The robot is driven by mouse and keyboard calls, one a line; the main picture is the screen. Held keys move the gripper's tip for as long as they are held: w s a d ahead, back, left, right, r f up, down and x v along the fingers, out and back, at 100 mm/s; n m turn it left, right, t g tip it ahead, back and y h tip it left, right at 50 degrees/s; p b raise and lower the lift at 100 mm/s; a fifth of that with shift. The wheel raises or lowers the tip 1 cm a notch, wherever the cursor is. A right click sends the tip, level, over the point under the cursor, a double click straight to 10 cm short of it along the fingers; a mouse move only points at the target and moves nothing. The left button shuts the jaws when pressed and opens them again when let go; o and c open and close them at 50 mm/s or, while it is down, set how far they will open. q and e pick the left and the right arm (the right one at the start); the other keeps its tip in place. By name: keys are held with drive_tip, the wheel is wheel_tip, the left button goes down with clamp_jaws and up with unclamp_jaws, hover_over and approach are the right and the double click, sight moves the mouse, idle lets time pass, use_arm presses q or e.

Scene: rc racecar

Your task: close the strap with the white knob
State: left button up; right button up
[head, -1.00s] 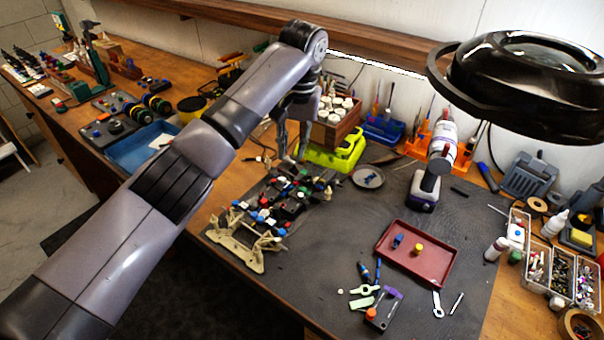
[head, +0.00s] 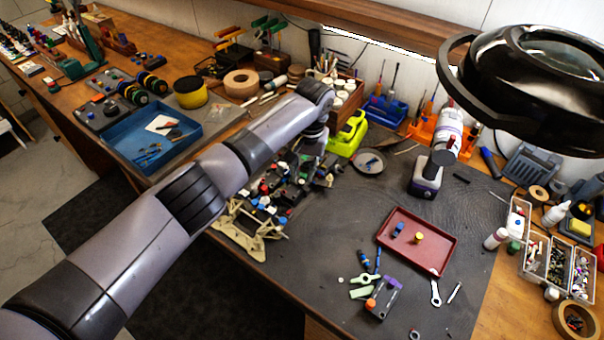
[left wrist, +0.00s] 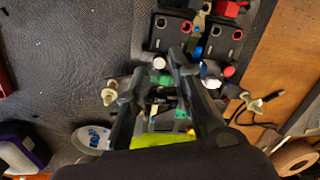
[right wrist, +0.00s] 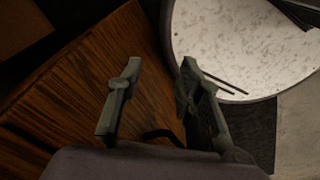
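The car chassis (head: 284,188) lies on the dark mat, partly hidden behind my left arm in the head view. In the left wrist view, its end has black blocks and several coloured knobs. My right gripper (right wrist: 161,75) is open and empty, away from the chassis.
A yellow-green case (head: 346,136) and cordless driver (head: 430,175) stand behind. A black lamp (head: 525,80) overhangs the right. Wood surface (right wrist: 70,90) is near my right gripper.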

sight(302, 181)
use_arm(q)
wheel_tip(302, 181, down, 2)
drive_tip(key=shift+s+f, duration=0.1)
drive_tip(key=shift+w+f, duration=0.2)
drive_tip(key=shift+f, duration=0.3)
drive_tip(key=shift+a, duration=0.1)
drive_tip(key=shift+s+r, duration=0.1)
drive_tip(key=shift+c, duration=0.7)
clamp_jaws()
